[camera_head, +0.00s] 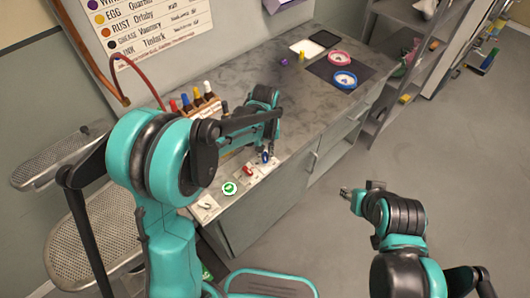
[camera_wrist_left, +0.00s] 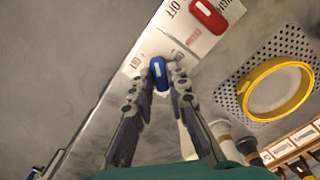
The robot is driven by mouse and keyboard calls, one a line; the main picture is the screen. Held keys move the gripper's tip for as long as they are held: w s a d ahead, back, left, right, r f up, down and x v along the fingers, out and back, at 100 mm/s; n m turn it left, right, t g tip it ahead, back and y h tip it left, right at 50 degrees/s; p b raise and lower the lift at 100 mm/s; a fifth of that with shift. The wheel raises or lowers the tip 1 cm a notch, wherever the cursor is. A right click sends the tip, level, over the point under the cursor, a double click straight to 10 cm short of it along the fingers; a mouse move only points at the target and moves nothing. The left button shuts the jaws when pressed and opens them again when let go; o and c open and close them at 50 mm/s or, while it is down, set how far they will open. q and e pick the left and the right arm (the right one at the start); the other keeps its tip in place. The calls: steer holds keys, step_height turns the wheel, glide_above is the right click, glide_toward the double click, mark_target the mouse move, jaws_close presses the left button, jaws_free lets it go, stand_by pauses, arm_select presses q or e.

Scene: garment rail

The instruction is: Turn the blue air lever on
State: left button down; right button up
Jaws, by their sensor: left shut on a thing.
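The blue air lever (camera_head: 265,157) is on the pale control strip along the counter's front edge. In the left wrist view, the blue lever (camera_wrist_left: 159,74) is between the fingertips of my left gripper (camera_wrist_left: 160,83), which is shut on it. In the head view my left gripper (camera_head: 271,146) reaches down to the lever, partly hidden by its own arm. My right gripper (camera_head: 346,193) hangs empty over the floor, away from the counter; its fingers are too small to read.
A red lever (camera_head: 248,169) with OFF lettering near it sits beside the blue one. A green button (camera_head: 229,188) is further along the strip. A yellow ring (camera_wrist_left: 276,90) on perforated metal and a rack of bottles (camera_head: 200,103) stand close behind.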

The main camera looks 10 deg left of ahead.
mark_target(265, 156)
arm_select(q)
steer(key=m, duration=0.5)
steer(key=shift+m, duration=2.4)
steer(key=c, duration=1.5)
jaws_free()
step_height(265, 156, up, 12)
